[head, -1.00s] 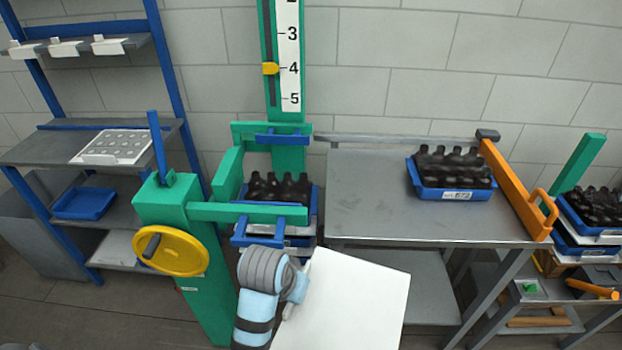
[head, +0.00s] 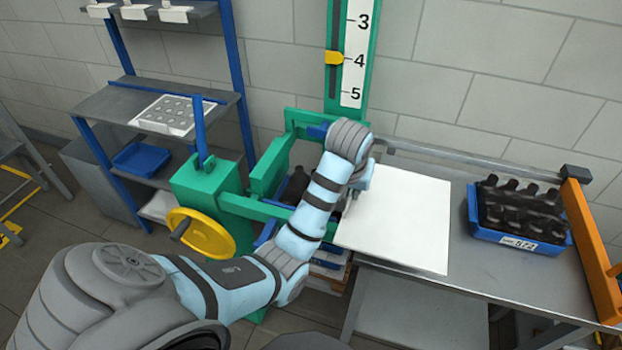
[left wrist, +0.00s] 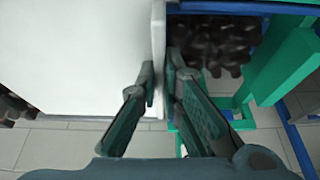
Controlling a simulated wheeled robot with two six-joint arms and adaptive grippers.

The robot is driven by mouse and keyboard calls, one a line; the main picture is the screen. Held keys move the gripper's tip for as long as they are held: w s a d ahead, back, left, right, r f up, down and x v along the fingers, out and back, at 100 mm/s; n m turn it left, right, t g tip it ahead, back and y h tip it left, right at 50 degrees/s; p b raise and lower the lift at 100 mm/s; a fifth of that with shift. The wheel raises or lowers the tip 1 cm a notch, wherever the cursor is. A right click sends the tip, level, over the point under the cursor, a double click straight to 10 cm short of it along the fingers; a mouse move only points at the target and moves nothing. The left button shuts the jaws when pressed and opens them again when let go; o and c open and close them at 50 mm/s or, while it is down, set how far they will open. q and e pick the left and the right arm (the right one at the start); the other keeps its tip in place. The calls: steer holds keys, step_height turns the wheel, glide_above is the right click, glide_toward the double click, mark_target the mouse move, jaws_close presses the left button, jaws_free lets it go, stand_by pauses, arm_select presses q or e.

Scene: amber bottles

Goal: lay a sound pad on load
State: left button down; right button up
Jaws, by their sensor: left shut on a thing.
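A plain white pad (head: 405,225) is held by its left edge in my left gripper (head: 354,196). It appears over the left part of the steel table; I cannot tell whether it touches the table. In the left wrist view the two fingers (left wrist: 160,84) close on the pad's edge, and the pad (left wrist: 75,55) fills the upper left. The load of dark bottles (head: 294,187) in a blue crate stands inside the green frame, left of the pad and partly hidden by my arm. Bottles (left wrist: 215,42) also show beside the pad in the wrist view. My right gripper is not in view.
The green frame (head: 262,208) has a yellow handwheel (head: 200,234) and a numbered scale (head: 354,55). Another blue crate (head: 515,237) of bottles stands on the table (head: 455,190) near an orange bar (head: 590,250). A white sheet with round marks (head: 168,114) lies on the left shelf.

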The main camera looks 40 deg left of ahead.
arm_select(q)
steer(key=w+a+r+n+g+y+p, duration=0.2)
steer(key=w+a+n+g+y, duration=0.1)
steer(key=a+n, duration=0.75)
step_height(320, 180, down, 14)
steer(key=s+a+n+g+b, duration=0.1)
steer(key=s+n+g+b, duration=0.1)
steer(key=n+b, duration=0.3)
steer(key=n, duration=0.2)
steer(key=shift+s+r+n+g+b, duration=0.15)
steer(key=shift+s+n+g+b, duration=0.15)
steer(key=shift+n+b, duration=0.1)
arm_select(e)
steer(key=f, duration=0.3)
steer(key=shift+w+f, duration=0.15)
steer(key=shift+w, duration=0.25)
arm_select(q)
steer(key=shift+w+d+r, duration=0.1)
steer(key=shift+d, duration=0.15)
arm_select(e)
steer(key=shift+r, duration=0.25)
arm_select(q)
steer(key=shift+f, duration=0.25)
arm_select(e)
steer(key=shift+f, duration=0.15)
